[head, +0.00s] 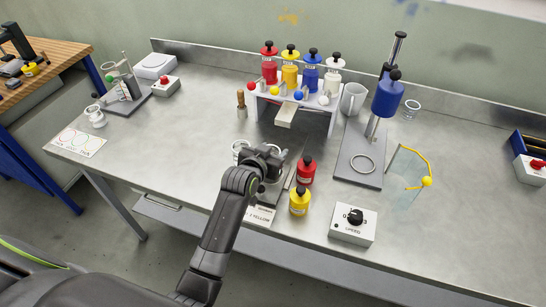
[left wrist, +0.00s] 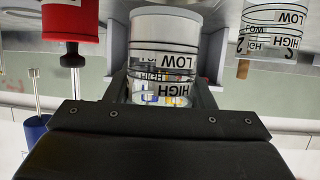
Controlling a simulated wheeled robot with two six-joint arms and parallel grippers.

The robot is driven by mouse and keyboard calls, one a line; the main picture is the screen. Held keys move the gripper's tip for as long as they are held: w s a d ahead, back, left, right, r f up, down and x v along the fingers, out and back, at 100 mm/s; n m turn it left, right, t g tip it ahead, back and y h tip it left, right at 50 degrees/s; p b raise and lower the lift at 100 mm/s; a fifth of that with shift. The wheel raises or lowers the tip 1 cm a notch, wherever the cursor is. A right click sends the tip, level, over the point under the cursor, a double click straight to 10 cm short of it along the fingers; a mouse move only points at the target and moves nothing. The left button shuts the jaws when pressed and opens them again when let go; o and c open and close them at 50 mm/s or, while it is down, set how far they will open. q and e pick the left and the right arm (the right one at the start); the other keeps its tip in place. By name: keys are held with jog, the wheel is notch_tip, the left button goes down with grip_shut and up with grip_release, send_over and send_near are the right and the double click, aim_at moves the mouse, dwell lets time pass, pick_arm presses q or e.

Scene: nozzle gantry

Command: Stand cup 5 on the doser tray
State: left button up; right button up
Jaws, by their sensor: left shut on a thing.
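My left gripper (head: 272,160) is shut on a clear cup (left wrist: 165,50) with black LOW and HIGH lines, which appear upside down in the left wrist view. Its number cannot be read. The fingers (left wrist: 165,92) lie on either side of the cup. A second marked cup (left wrist: 275,32) stands beside it, apart from the gripper; it also shows at the gripper's left in the head view (head: 239,148). My arm hides much of the dark tray (head: 268,197) beneath. A pale plate (head: 286,114) juts out under the nozzle gantry (head: 331,117), beyond the gripper. My right gripper is not in view.
A red bottle (head: 305,171) and a yellow bottle (head: 299,203) stand close to the gripper's right. A speed control box (head: 352,224) is nearer the front edge. A stand with a blue head (head: 387,96) is right of the gantry.

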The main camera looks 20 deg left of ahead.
pick_arm(q)
jog(key=shift+f, duration=1.2)
jog(key=shift+f, duration=0.1)
jog(key=shift+f, duration=0.15)
jog(key=o, duration=1)
jog(key=shift+r, duration=0.25)
jog(key=b+v, duration=0.1)
jog(key=v, duration=1.1)
